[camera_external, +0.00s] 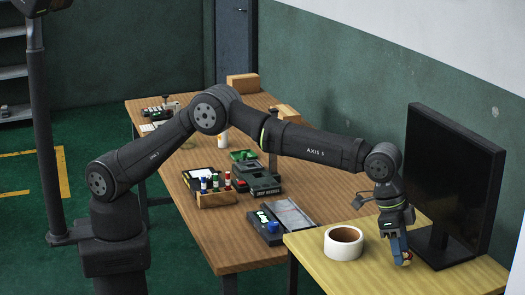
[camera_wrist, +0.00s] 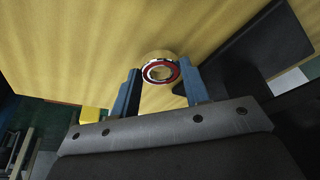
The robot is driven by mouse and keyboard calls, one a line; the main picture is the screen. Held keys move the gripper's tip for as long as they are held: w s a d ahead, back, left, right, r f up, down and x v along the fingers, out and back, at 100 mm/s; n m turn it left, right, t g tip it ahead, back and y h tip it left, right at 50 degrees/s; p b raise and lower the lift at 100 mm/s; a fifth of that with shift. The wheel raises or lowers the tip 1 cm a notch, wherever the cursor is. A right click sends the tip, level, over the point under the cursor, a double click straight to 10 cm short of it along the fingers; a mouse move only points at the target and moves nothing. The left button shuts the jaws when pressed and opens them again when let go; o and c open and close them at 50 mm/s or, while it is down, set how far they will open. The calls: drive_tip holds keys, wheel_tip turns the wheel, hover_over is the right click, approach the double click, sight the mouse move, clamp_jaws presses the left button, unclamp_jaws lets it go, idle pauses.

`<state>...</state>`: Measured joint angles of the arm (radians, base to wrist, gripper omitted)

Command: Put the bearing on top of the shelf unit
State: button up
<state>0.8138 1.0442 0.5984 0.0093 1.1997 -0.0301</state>
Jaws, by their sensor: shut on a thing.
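The bearing (camera_wrist: 160,71), a small metal ring with a red band, sits between the two blue fingers of my gripper (camera_wrist: 161,88) in the wrist view. My gripper is shut on it, above a light wooden tabletop (camera_wrist: 75,60). In the external view my gripper (camera_external: 402,256) points down at the right, between a white tape roll and a black monitor, with the bearing (camera_external: 406,259) partly hidden by a finger. Whether the bearing touches the tabletop is unclear. Grey shelves (camera_external: 12,72), possibly the shelf unit, are cut off at the far left; their top is out of view.
The white tape roll (camera_external: 343,244) stands left of my gripper, and the black monitor (camera_external: 451,180) close to its right. A brown workbench (camera_external: 225,245) holds a marker rack (camera_external: 216,199), a blue-knobbed device (camera_external: 267,226) and boxes. The light tabletop's front is clear.

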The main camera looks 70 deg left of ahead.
drive_tip(key=shift+f, duration=0.65)
drive_tip(key=shift+f, duration=0.15)
drive_tip(key=o, duration=1)
drive_tip(key=v, duration=1.2)
drive_tip(key=x, duration=1.2)
drive_tip(key=shift+r, duration=2)
